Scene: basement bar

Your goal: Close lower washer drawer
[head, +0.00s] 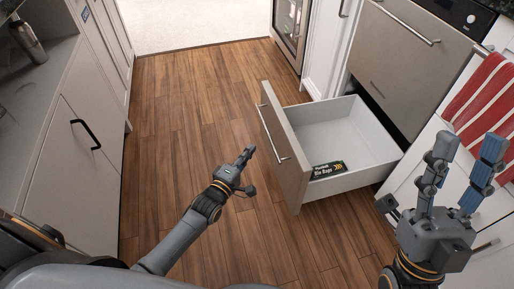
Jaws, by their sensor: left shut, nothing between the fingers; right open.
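The lower washer drawer (357,118) is pulled far out from the metal-fronted unit on the right. Its tan front panel (284,160) faces left and carries a long silver bar handle (271,137). My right gripper (464,158) is open and empty, to the right of the drawer, in front of the white cabinets.
The closed upper drawer (408,70) with a silver handle is above the open one. A red striped towel (486,95) hangs at right. A glass-door fridge (291,25) stands behind. Wood floor (185,120) is clear left of the drawer, up to the left cabinets (75,165).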

